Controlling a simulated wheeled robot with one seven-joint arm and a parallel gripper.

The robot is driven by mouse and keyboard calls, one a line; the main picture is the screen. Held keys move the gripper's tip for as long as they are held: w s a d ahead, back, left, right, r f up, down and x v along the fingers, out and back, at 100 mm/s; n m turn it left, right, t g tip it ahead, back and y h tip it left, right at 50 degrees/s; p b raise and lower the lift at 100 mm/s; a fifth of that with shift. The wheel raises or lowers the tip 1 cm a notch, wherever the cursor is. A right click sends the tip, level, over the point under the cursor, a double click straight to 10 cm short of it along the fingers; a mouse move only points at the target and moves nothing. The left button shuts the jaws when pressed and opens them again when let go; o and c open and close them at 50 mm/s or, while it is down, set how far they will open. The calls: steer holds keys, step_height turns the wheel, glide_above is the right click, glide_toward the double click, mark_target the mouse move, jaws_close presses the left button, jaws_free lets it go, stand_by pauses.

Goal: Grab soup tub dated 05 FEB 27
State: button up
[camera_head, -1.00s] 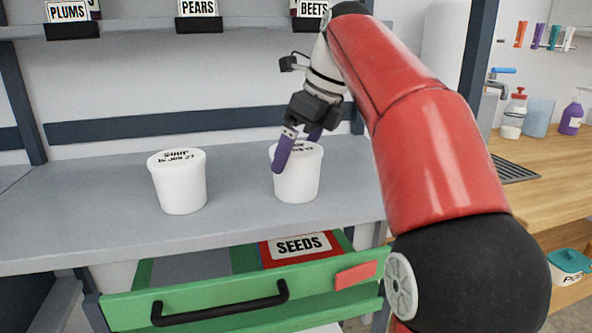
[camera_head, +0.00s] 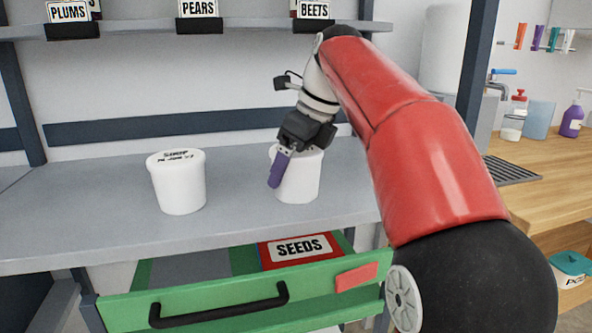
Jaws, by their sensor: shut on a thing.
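Two white soup tubs stand upright on the grey shelf (camera_head: 105,215). The left tub (camera_head: 180,188) has a lid marked SOUP with a date line that is hard to read now; earlier it looked like 16 JUN 27. The right tub (camera_head: 304,182) has its lid text hidden under my gripper, so I cannot read its date. My gripper (camera_head: 282,170) has its purple fingers down at the right tub, one finger against its left front side. The other finger is hidden. It is shut on this right tub, which still appears to rest on the shelf.
Below the shelf, a green drawer (camera_head: 215,308) with a black handle stands open, with a red SEEDS box (camera_head: 297,250) in it. Labels for plums, pears and beets line the upper shelf (camera_head: 130,29). A wooden counter (camera_head: 545,185) with a sink is at right.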

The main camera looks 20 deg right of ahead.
steer(key=shift+r, duration=0.15)
step_height(320, 180, up, 9)
steer(key=shift+w+f+p, duration=0.1)
steer(key=shift+p, duration=0.4)
steer(key=shift+r, duration=0.5)
